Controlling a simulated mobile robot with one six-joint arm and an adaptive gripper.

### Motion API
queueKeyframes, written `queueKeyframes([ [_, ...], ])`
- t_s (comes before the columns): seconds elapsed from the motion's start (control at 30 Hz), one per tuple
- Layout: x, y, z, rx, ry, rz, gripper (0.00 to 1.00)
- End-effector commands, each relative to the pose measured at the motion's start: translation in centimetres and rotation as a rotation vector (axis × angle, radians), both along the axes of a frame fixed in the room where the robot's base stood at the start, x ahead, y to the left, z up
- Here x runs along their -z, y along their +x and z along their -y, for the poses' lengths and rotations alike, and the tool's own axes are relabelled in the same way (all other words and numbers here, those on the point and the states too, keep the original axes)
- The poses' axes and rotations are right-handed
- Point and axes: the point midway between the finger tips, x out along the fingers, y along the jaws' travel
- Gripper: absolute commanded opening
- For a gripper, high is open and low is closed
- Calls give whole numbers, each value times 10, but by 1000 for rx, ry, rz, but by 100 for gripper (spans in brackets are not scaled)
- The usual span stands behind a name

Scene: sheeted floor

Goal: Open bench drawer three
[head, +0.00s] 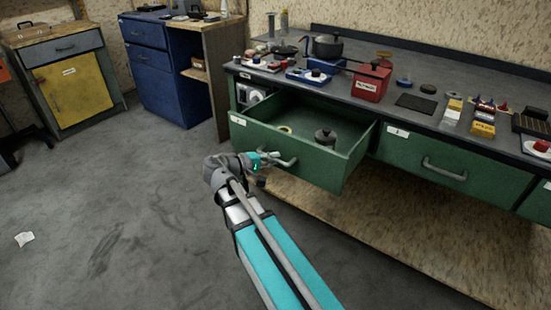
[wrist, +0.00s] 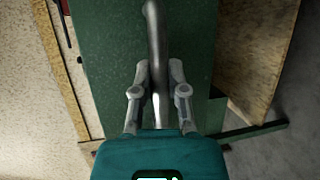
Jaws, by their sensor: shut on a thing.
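A green bench drawer (head: 315,163) is pulled well out from the bench (head: 440,120). A small label (head: 238,120) is on its front, too small to read surely. My gripper (head: 268,162) is at this drawer's front, shut on its grey bar handle (head: 287,163). In the wrist view, my fingers (wrist: 158,75) lie on both sides of the handle (wrist: 154,25), against the green front (wrist: 110,60). To the right, another green drawer (head: 455,170) is closed, with its own handle (head: 444,170) and a label (head: 398,132) that I cannot read surely.
The open drawer holds a dark round object (head: 325,137) and a yellow ring (head: 285,129). The benchtop carries a pot (head: 328,47), a red box (head: 371,84) and several small items. A blue cabinet (head: 165,75) and a yellow-doored cabinet (head: 75,90) stand behind. The left floor is mostly clear.

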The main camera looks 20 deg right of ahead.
Motion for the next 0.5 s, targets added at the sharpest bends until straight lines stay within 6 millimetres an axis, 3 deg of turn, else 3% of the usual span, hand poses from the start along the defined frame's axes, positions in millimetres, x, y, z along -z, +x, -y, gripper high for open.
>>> queueKeyframes([
  [0.07,-1,5,-1,-9,-2,2,0],
  [0.1,-1,5,-1,-9,-2,2,24],
  [0.27,-1,4,0,-5,-1,1,54],
  [0.5,0,2,1,-2,-2,2,54],
])
